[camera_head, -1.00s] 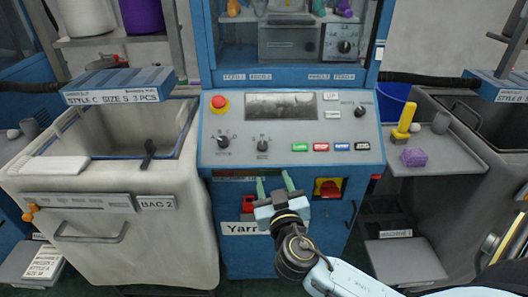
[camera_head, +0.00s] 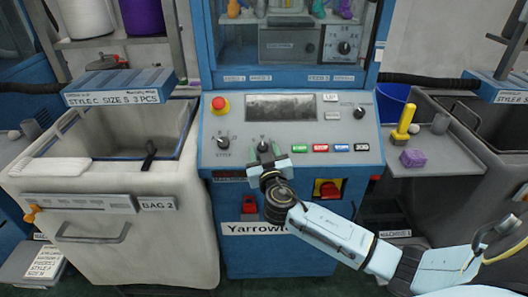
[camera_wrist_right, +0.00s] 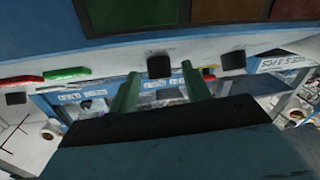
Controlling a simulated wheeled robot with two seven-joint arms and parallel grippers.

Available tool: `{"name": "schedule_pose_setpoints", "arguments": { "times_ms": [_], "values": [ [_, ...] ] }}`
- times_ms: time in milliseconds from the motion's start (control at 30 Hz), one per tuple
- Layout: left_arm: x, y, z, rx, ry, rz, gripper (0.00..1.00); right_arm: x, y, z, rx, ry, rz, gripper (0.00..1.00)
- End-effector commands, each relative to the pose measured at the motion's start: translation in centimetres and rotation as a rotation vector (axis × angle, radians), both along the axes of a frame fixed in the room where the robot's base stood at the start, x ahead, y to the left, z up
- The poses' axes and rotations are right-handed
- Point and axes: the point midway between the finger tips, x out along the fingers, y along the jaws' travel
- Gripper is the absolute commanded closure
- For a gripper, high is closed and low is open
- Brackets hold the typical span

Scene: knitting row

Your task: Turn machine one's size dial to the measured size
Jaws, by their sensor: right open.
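Machine one is the blue cabinet with a sloped grey control panel (camera_head: 290,132). Two dark dials sit at the panel's lower left: a left dial (camera_head: 223,143) and a size dial (camera_head: 263,145) with small letters above it, too small to read surely. My right gripper (camera_head: 268,151) is open in front of the size dial and partly covers it. In the right wrist view its two green fingers (camera_wrist_right: 160,72) stand apart, one on each side of the dark knob (camera_wrist_right: 158,66); contact cannot be told. The left dial also shows there (camera_wrist_right: 232,61). My left gripper is out of view.
A red stop button (camera_head: 219,103), a dark display (camera_head: 281,107) and a row of coloured buttons (camera_head: 320,148) share the panel. A red-and-yellow switch (camera_head: 328,189) is below. A grey bin (camera_head: 110,230) stands left; a shelf (camera_head: 445,160) with a purple block (camera_head: 413,158) is right.

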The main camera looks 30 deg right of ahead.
Motion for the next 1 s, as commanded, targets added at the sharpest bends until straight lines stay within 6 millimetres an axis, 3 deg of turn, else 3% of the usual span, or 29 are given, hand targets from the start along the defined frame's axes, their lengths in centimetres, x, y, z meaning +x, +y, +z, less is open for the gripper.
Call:
{"name": "schedule_pose_setpoints", "arguments": {
  "times_ms": [133, 467, 1000],
  "values": [
    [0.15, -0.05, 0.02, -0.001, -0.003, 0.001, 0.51, -0.02, 0.01, 0.00, -0.001, 0.000, 0.000, 0.55],
    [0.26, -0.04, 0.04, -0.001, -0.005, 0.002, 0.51, -0.03, 0.00, 0.00, -0.001, 0.000, 0.000, 0.97],
    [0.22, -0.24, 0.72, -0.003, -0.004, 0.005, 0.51, -0.22, -0.47, 0.23, -0.101, 0.059, 0.143, 0.97]
  ]
}}
